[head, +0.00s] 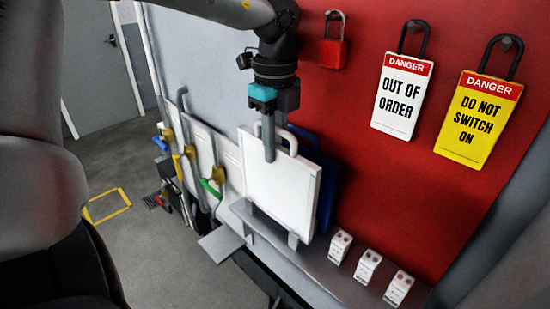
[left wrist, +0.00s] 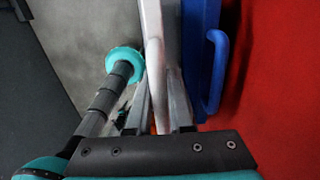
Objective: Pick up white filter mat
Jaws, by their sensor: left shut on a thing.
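The white filter mat (head: 280,195) is a flat, upright, square panel with a loop handle on its top edge. It stands over a grey shelf in front of the red wall. My left gripper (head: 267,145) comes down from above and is shut on the mat at its top edge, by the handle. In the left wrist view the pale panel (left wrist: 153,25) runs away from between the fingers (left wrist: 160,112). The fingers hide part of the handle. I cannot tell whether the mat's lower edge is clear of its support. My right gripper is not in view.
A blue panel (head: 327,190) with a handle stands close behind the white mat, also in the left wrist view (left wrist: 200,50). Small white boxes (head: 367,266) sit on the shelf at right. Danger tags (head: 404,95) and a red padlock (head: 332,52) hang above. Tools hang at left.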

